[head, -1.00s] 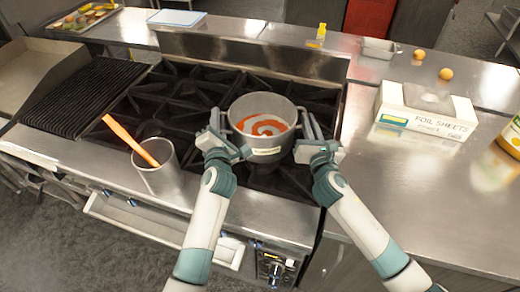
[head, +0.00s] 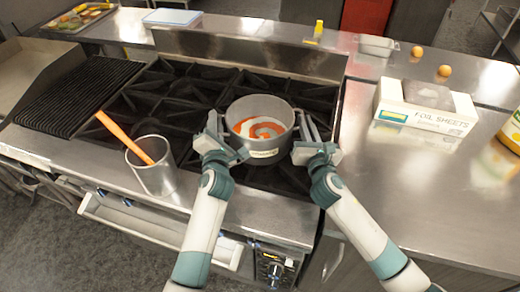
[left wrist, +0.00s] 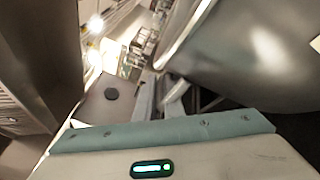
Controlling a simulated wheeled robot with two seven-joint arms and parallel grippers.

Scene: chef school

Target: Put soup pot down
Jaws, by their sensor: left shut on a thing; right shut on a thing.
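The soup pot (head: 262,154) is a grey metal pot with orange soup and a white swirl inside. It is upright over the right part of the black stove grates. I cannot tell whether its base touches the grates. My left gripper (head: 220,134) is shut at the pot's left side, on its handle. My right gripper (head: 305,132) is shut at the pot's right side, on its handle. In the left wrist view the pot's shiny metal wall (left wrist: 235,50) fills the upper right, and the grip itself is mostly hidden.
A metal container (head: 155,178) with an orange-handled utensil stands at the stove's front left. Black grates (head: 180,95) lie bare left of the pot. A foil sheets box (head: 425,108) stands on the right counter. A ribbed grill (head: 80,95) is at left.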

